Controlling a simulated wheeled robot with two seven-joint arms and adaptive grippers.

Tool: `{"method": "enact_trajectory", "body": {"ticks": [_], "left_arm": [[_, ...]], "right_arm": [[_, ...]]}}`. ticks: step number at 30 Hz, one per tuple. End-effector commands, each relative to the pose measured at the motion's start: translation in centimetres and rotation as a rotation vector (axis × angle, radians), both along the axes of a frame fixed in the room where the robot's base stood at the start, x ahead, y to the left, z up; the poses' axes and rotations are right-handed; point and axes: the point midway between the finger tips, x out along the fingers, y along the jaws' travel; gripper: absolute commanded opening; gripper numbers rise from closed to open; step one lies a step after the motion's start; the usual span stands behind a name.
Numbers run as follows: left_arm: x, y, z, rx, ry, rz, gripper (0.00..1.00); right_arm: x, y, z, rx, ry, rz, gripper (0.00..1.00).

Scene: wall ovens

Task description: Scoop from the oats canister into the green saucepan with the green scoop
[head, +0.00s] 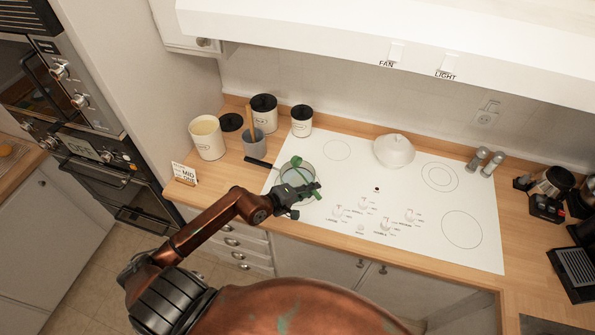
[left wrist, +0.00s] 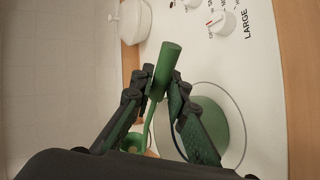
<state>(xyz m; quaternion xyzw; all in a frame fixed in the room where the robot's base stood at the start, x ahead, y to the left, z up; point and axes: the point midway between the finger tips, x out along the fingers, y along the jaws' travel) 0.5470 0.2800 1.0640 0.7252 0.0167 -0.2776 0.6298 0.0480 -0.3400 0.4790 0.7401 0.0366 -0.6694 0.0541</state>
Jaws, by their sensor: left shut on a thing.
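The open cream canister (head: 207,140), apparently the oats canister, stands at the counter's left with pale contents near its rim. The green saucepan (head: 284,186) sits on the cooktop's left front, its dark handle pointing left; it also shows in the left wrist view (left wrist: 226,112). My left gripper (head: 308,191) is shut on the handle of the green scoop (left wrist: 168,62). In the head view the gripper and scoop overlap the saucepan and partly hide it. The scoop's bowl (left wrist: 133,143) shows low between the fingers in the wrist view; its contents are unclear. My right gripper is out of view.
A black lid (head: 231,122) lies behind the open canister. Two lidded canisters (head: 264,110) (head: 301,121) and a grey utensil crock (head: 254,143) stand nearby. A small sign (head: 184,174) is at the front left. A white lidded dish (head: 394,151) sits at the cooktop's back.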

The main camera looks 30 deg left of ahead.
Motion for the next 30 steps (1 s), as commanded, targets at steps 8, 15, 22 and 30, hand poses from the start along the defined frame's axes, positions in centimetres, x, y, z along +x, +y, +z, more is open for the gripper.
{"method": "enact_trajectory", "body": {"ticks": [8, 15, 22, 30], "left_arm": [[-0.02, -0.14, -0.24, 0.02, -0.007, 0.0, 0.0], [-0.04, -0.12, -0.5, 0.036, -0.013, 0.0, 0.0], [-0.04, -0.16, -0.67, 0.053, -0.019, 0.0, 0.0], [-0.05, -0.2, -0.96, 0.073, -0.025, 0.0, 0.0]], "right_arm": [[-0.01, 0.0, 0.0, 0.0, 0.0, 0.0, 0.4], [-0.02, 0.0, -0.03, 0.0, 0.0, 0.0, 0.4], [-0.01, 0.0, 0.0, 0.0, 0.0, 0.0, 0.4], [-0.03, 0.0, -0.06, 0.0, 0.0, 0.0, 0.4]]}}
